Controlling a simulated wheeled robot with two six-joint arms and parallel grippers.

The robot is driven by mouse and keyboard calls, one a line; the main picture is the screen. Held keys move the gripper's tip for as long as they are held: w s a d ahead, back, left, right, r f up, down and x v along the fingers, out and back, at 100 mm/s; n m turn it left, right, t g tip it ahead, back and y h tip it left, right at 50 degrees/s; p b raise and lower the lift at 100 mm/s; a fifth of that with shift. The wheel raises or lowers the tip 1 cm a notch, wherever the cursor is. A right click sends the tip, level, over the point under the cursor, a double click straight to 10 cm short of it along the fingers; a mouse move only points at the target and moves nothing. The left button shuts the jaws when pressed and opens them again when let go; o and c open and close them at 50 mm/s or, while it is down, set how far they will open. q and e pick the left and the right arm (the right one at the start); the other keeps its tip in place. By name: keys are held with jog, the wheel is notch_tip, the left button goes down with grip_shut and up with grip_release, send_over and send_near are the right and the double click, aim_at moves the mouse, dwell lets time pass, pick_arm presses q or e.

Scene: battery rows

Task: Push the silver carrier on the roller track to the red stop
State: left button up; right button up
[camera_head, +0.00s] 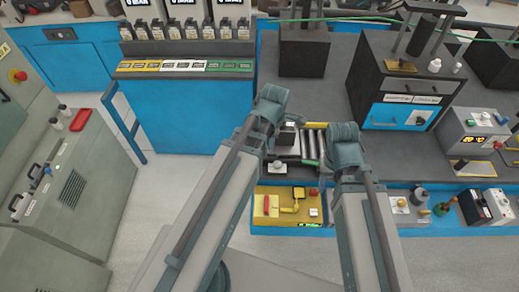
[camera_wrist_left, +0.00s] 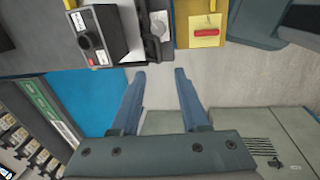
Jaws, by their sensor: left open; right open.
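The roller track (camera_head: 312,144), a row of silver and dark rollers, lies between my two arms in the head view. A small dark block with a pale top (camera_head: 287,135) sits at its left end; I cannot tell whether this is the silver carrier. I cannot make out the red stop for certain. My right gripper (camera_head: 343,142) is over the right side of the track, its fingertips mostly hidden, open. My left gripper (camera_wrist_left: 159,71) is open and empty in the left wrist view, apart from a dark box with a round knob (camera_wrist_left: 100,40).
A yellow panel with a red handle (camera_head: 267,205) is in front of the track; it also shows in the left wrist view (camera_wrist_left: 205,35). A black cabinet with a blue drawer (camera_head: 402,115) stands to the right. A blue battery rack (camera_head: 185,112) stands left; floor between is clear.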

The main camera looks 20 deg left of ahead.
aim_at(269, 158)
pick_arm(q)
jog(key=shift+a+r+n, duration=0.1)
jog(key=shift+a+n, duration=0.25)
jog(key=shift+n, duration=0.05)
jog(key=f+b, duration=0.4)
jog(key=w+f+b, duration=0.1)
jog(key=f+b, duration=0.4)
jog(key=w+f+b, duration=0.1)
jog(key=f+b, duration=0.3)
jog(key=shift+w+a+f+b, duration=0.2)
jog(key=shift+a+f+b, duration=0.1)
jog(key=shift+b, duration=0.1)
grip_shut()
dwell(1.0)
